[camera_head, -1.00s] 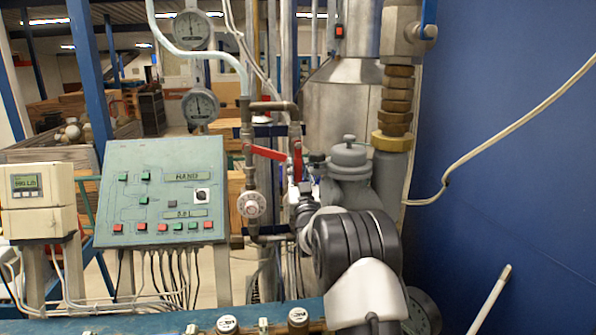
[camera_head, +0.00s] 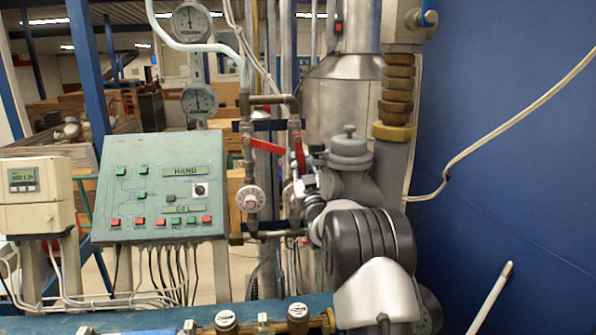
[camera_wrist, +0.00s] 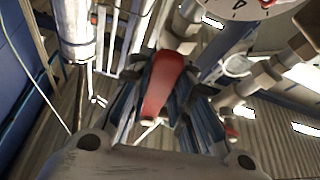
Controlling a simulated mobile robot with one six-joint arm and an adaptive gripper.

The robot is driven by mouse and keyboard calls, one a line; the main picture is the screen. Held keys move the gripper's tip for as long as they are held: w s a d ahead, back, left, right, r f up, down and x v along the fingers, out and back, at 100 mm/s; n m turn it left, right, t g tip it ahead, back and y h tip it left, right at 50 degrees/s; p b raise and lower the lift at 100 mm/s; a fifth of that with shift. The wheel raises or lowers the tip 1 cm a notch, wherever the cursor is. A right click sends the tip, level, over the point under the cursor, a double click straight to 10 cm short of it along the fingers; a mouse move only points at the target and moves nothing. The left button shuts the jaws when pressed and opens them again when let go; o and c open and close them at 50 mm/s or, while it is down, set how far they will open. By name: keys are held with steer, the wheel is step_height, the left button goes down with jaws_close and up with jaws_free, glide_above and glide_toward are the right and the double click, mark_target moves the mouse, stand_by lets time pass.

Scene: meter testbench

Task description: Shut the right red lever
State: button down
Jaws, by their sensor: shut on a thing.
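The right red lever (camera_head: 299,152) sits on the right vertical pipe in the head view. It hangs nearly upright, its lower end tilted slightly right. My gripper (camera_head: 305,182) is at its lower end, partly hidden by my own wrist. In the wrist view the red lever (camera_wrist: 163,85) lies between the dark fingers of my gripper (camera_wrist: 166,72), which are shut on it. The left red lever (camera_head: 265,145) slants down to the right on the left pipe, apart from my gripper.
A round white dial (camera_head: 251,199) is on the left pipe, below the levers. A grey valve body (camera_head: 348,165) stands close right of my gripper. A green control panel (camera_head: 160,190) is at left, and a blue wall (camera_head: 510,130) fills the right.

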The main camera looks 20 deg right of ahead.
steer(key=n+b, duration=0.1)
steer(key=d+n+y, duration=0.1)
steer(key=n, duration=0.1)
steer(key=shift+s+d+b, duration=0.2)
steer(key=shift+d+b, duration=0.05)
steer(key=shift+b, duration=0.15)
steer(key=shift+d+r+n+y, duration=0.25)
steer(key=shift+r+n+y, duration=0.1)
steer(key=shift+n+y, duration=0.45)
steer(key=c, duration=1.7)
jaws_free()
